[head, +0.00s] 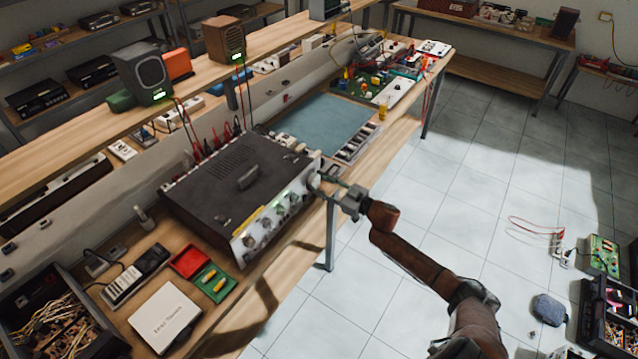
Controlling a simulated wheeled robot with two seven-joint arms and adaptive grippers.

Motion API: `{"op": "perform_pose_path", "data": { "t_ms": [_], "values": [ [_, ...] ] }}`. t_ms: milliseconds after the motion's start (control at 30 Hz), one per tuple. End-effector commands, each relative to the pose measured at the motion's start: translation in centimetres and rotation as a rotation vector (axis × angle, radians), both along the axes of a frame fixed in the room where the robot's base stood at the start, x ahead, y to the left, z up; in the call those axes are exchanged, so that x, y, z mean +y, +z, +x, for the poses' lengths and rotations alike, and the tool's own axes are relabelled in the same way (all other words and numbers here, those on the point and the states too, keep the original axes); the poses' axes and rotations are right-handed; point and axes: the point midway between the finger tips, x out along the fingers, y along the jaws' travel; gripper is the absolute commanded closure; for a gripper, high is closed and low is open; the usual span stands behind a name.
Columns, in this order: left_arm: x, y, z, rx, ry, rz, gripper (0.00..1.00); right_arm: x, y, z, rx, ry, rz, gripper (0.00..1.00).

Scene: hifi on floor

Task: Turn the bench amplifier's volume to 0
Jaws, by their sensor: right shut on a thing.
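The bench amplifier (225,181) is a dark box with a silver front panel of several knobs, standing on the wooden workbench (258,302). Its front panel (270,222) faces right, toward the open floor. My right gripper (322,182) comes from the lower right and is shut at a knob at the far right end of the panel. The fingers hide most of that knob, so its pointer setting cannot be read. My left gripper is not in view.
A blue mat (322,128) and a small tray of parts (357,142) lie beyond the amplifier. Red and green trays (212,282) and a white box (165,318) lie nearer. Two speakers (143,74) stand on the shelf above. The tiled floor at right is mostly clear.

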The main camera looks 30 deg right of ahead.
Motion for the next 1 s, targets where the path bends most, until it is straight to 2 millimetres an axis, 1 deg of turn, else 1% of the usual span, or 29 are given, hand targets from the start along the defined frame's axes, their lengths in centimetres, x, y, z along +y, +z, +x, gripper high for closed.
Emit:
{"op": "perform_pose_path", "data": {
  "t_ms": [167, 367, 700, 1000],
  "values": [
    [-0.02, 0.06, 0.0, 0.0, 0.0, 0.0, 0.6, 0.0, 0.0, -0.01, -0.01, 0.0, -0.024, 0.86],
    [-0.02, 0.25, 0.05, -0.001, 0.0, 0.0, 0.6, -0.01, 0.03, -0.02, -0.045, 0.0, -0.109, 0.86],
    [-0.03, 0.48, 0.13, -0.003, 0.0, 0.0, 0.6, 0.05, -0.06, -0.03, -0.156, -0.001, -0.38, 0.86],
    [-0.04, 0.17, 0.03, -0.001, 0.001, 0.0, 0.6, 0.09, -0.19, -0.06, -0.266, 0.0, -0.643, 0.86]
  ]
}}
